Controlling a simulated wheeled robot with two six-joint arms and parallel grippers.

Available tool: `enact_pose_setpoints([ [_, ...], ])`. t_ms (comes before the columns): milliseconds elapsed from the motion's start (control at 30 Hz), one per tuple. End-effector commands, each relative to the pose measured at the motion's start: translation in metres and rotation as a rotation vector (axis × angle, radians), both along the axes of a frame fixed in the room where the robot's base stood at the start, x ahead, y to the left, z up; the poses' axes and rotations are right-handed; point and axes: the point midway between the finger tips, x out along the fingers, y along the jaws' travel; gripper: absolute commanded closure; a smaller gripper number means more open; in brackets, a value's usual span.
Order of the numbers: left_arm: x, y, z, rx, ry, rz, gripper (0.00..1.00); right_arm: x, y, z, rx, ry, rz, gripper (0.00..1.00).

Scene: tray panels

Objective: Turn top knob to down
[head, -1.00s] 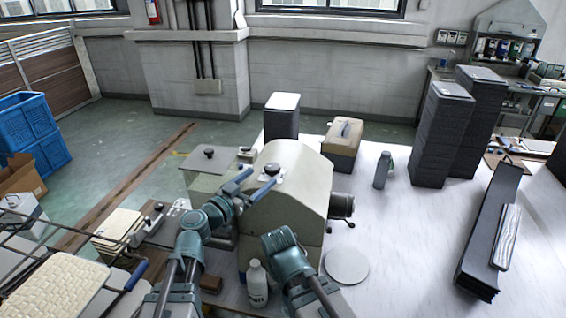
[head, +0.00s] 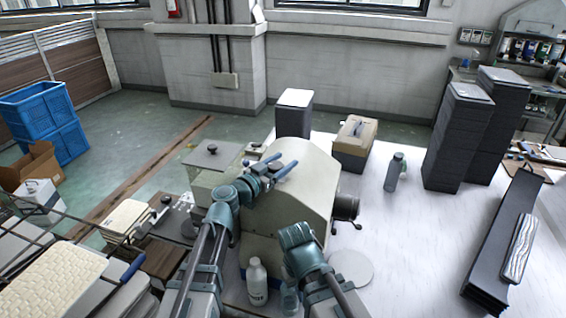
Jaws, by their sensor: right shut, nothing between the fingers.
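A cream rounded machine housing (head: 308,185) stands on the white table in the head view. The top knob sits on its upper surface but is largely hidden by my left gripper. My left gripper (head: 287,162) is over the housing's top at the knob. Its two blue fingers lie apart, one on each side of a dark shape. Whether they press on the knob cannot be told. My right gripper (head: 290,298) is low in front of the housing, beside a white bottle. It is shut and empty, mostly hidden by my own arm.
Another black knob (head: 212,149) sits on a flat panel to the left. A dark crank (head: 346,208) sticks out on the housing's right side. The white bottle (head: 257,282) and a round disc (head: 352,267) are in front. A grey bottle (head: 395,172) stands right; table between is clear.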

Motion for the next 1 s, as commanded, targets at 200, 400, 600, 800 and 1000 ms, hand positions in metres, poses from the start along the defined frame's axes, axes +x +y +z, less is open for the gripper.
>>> enact_pose_setpoints([
  [200, -0.0001, 0.0001, 0.0, 0.0, 0.0, 0.0, 0.77, 0.0, 0.0, 0.0, 0.0, 0.0, 0.0, 1.0],
  [400, -0.0002, 0.0001, 0.0, 0.0, 0.0, 0.003, 0.96, 0.0, 0.0, 0.0, 0.0, 0.0, 0.0, 1.0],
  [600, -0.0008, 0.0006, 0.0, 0.0, 0.0, 0.054, 0.96, 0.0, 0.0, 0.0, 0.0, 0.0, 0.0, 1.0],
  [800, 0.0006, 0.003, 0.0, 0.0, 0.0, 0.181, 0.96, 0.0, 0.0, 0.0, 0.0, 0.0, 0.0, 1.0],
  [1000, 0.0033, 0.0071, 0.0, 0.0, 0.0, 0.323, 0.96, 0.0, 0.0, 0.0, 0.0, 0.0, 0.0, 1.0],
])
